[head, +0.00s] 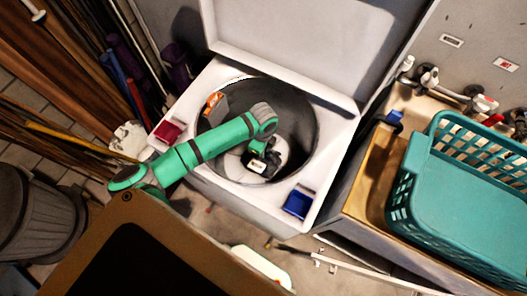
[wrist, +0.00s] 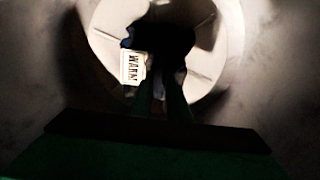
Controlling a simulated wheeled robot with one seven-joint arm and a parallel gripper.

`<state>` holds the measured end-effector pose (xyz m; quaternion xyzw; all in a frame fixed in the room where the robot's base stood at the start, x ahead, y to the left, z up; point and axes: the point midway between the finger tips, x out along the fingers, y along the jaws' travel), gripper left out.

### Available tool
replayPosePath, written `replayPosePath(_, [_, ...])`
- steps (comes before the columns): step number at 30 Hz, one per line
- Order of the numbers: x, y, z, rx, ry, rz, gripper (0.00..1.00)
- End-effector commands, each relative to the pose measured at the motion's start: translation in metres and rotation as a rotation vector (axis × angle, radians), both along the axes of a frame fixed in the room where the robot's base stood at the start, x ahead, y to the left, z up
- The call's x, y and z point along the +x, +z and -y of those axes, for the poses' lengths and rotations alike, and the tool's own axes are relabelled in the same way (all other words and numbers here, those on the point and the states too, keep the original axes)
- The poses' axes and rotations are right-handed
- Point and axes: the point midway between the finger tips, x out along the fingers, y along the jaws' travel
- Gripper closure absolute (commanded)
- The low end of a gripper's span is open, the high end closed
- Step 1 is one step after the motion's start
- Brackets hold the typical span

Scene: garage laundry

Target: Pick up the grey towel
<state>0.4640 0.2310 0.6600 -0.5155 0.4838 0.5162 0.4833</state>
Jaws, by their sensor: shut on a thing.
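My gripper (head: 262,163) is down inside the round drum of the open white top-loading washer (head: 335,125). In the wrist view my gripper (wrist: 163,88) points at the pale drum floor (wrist: 207,68). Its fingers are shut on a dark thing (wrist: 165,38) at their tips. That thing is in deep shadow, and I cannot tell for sure that it is the grey towel. No other grey towel shows clearly in either view.
The drum wall (head: 308,135) surrounds my gripper, and the raised lid (head: 290,45) stands behind. An orange and grey box (head: 215,103) is at the drum's left edge. Red (head: 168,131) and blue (head: 298,204) containers sit on the washer's corners. A teal basket (head: 455,190) stands right.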

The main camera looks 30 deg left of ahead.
Motion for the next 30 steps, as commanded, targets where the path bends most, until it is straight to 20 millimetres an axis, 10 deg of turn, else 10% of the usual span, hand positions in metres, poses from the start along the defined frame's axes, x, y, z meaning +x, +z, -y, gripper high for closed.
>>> replayPosePath(14, [0.003,0.025,0.005,0.002,-0.013,0.003,1.00])
replayPosePath(30, [0.002,0.149,0.002,0.002,-0.007,0.003,1.00])
